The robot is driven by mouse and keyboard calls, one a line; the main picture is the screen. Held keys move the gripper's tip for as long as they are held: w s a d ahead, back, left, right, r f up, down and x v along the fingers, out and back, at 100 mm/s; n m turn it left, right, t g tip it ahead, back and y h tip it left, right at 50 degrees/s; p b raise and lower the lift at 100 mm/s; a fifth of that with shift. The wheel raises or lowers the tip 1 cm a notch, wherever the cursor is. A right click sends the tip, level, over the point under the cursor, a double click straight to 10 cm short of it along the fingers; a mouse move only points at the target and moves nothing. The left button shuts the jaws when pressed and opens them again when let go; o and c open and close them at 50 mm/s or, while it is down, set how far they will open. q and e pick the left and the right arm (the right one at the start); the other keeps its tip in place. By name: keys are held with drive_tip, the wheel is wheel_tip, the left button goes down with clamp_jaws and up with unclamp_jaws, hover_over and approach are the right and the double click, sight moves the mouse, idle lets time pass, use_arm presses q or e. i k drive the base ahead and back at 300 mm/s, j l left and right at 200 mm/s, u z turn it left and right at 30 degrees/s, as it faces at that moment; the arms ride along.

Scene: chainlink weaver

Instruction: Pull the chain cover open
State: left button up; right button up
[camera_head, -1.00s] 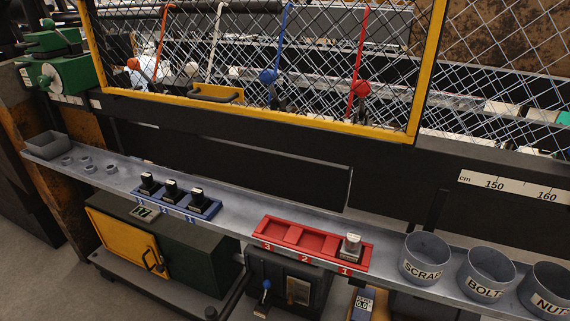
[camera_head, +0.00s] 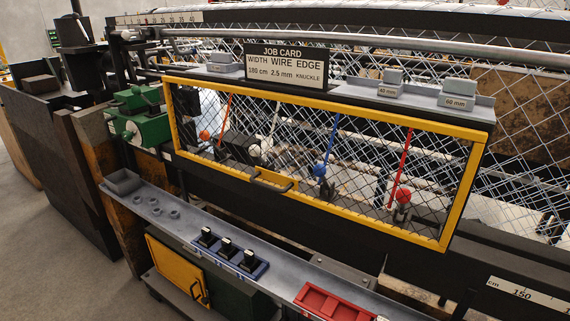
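The chain cover is a yellow-framed panel (camera_head: 330,200) with wire mesh, on the front of the machine in the head view. Its frame sits flat against the dark housing and looks closed. A handle (camera_head: 270,183) with a dark bar on a yellow plate is on its lower edge, left of the middle. Behind the mesh are levers with an orange knob (camera_head: 204,135), a white knob (camera_head: 254,151), a blue knob (camera_head: 319,170) and a red knob (camera_head: 403,195). Neither of my grippers shows in the view.
A grey shelf (camera_head: 190,222) runs below the cover, with a blue tray of black-topped pieces (camera_head: 229,254) and a red tray (camera_head: 330,303). A job card sign (camera_head: 290,66) and small labelled blocks (camera_head: 391,82) stand above the cover. A green machine part (camera_head: 140,118) is at its left.

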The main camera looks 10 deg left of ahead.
sight(184, 274)
drive_tip(key=u, duration=1.2)
